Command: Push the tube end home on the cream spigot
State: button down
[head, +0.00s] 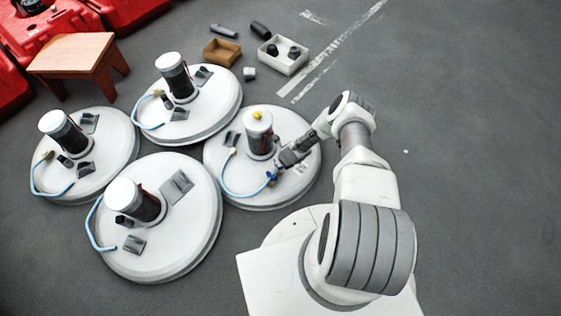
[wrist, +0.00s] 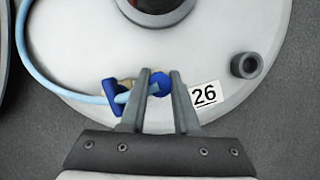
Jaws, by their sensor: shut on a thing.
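My gripper (head: 280,168) is low over the near-right tank (head: 225,190). In the wrist view my gripper (wrist: 162,80) has its fingers closed around a blue round piece (wrist: 159,83) at the tube end. The light-blue tube (head: 228,188) curves around the tank's left side. In the wrist view the tube (wrist: 60,88) comes in from the left and passes by a blue clip-like piece (wrist: 111,98). A cream piece, seemingly the spigot (wrist: 127,83), shows beside the left finger, partly hidden. I cannot tell how far the tube end sits on it.
A dark column with a yellow knob (head: 258,115) stands on this tank. A "26" label (wrist: 204,95) and a grey hollow cylinder (wrist: 245,66) lie right of the fingers. Other tanks (head: 160,245) stand left. A brown box (head: 222,53) and white tray (head: 283,57) are behind; floor at right is clear.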

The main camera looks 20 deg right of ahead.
jog(key=shift+f, duration=0.6)
jog(key=shift+c, duration=0.4)
grip_release()
notch_tip(320, 180, up, 9)
jog(key=p, duration=0.6)
jog(key=shift+f+p, duration=0.2)
jog(key=shift+p, duration=0.2)
